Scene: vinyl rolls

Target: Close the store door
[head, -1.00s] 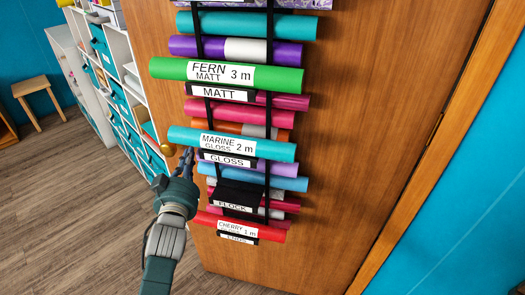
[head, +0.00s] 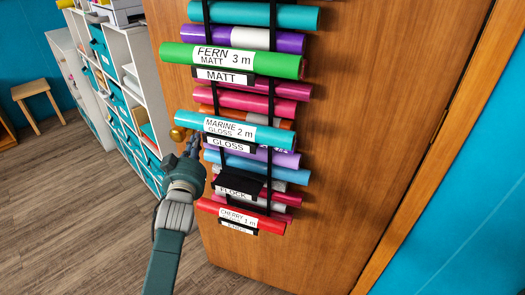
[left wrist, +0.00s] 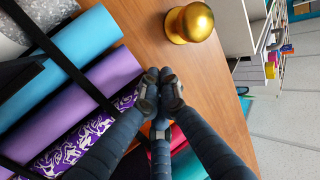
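The wooden store door (head: 365,130) stands ajar, its free edge at the left and its frame side at the right. A brass knob (head: 178,134) shows near its free edge, and this knob (left wrist: 189,23) is clear at the top of the left wrist view. My left gripper (head: 193,146) is at the door face, just beside and below the knob. In the left wrist view its fingertips (left wrist: 160,88) are together with nothing seen between them, over the bare wood; whether they touch it I cannot tell. My right gripper is out of view.
A black rack on the door holds several vinyl rolls, such as the green roll (head: 280,64) and marine roll (head: 272,136), close to my left gripper. White shelves (head: 128,65) show past the free edge. A wooden stool (head: 32,92) stands far left. The floor (head: 75,210) is clear.

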